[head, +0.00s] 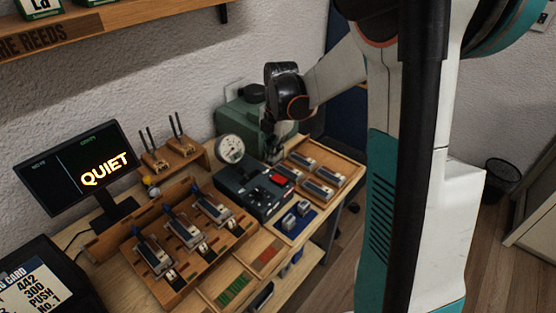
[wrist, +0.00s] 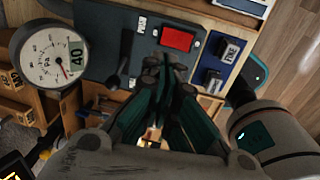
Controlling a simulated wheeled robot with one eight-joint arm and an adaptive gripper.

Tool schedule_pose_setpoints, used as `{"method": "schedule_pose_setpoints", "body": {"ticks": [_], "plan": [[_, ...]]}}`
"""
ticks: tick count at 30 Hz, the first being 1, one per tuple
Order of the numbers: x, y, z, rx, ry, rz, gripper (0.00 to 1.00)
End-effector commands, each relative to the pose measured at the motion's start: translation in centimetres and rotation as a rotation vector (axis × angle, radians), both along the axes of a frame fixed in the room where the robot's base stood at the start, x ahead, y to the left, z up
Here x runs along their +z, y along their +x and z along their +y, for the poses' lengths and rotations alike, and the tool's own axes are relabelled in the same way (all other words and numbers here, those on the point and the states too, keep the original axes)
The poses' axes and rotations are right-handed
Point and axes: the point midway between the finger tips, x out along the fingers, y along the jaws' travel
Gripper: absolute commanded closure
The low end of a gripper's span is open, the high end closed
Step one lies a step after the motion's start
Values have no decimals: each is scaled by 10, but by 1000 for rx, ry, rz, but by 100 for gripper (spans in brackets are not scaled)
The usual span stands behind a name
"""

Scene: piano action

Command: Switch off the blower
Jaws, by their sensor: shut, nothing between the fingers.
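A dark blue-grey box (head: 240,192) with a red rectangular switch (head: 278,179) stands on the bench. In the wrist view the red switch (wrist: 178,39) lies just beyond my fingertips, and a black lever (wrist: 122,60) shows left of them on the panel (wrist: 100,30). A round white gauge (head: 230,149) stands at the box's back left; it also shows in the wrist view (wrist: 45,55) beside a green "40" label. My gripper (wrist: 165,68) is shut and empty, pointing at the panel. In the head view my gripper (head: 271,148) is above the box's far side. I cannot tell whether it touches.
A green machine (head: 238,118) stands behind. A wooden tray of reed parts (head: 318,174) is right of the box, and a wooden rack (head: 180,285) is left. A monitor (head: 80,172) reads "QUIET".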

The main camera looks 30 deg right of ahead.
Motion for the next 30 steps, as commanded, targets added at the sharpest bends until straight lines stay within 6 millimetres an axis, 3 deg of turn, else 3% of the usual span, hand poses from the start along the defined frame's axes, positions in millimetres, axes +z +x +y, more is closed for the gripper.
{"method": "schedule_pose_setpoints", "body": {"ticks": [3, 9, 30], "plan": [[23, 2, 0, -1, -1, 0, 100], [39, 4, 1, -1, 0, 0, 100], [44, 1, 5, -30, 2, -10, 100]]}}
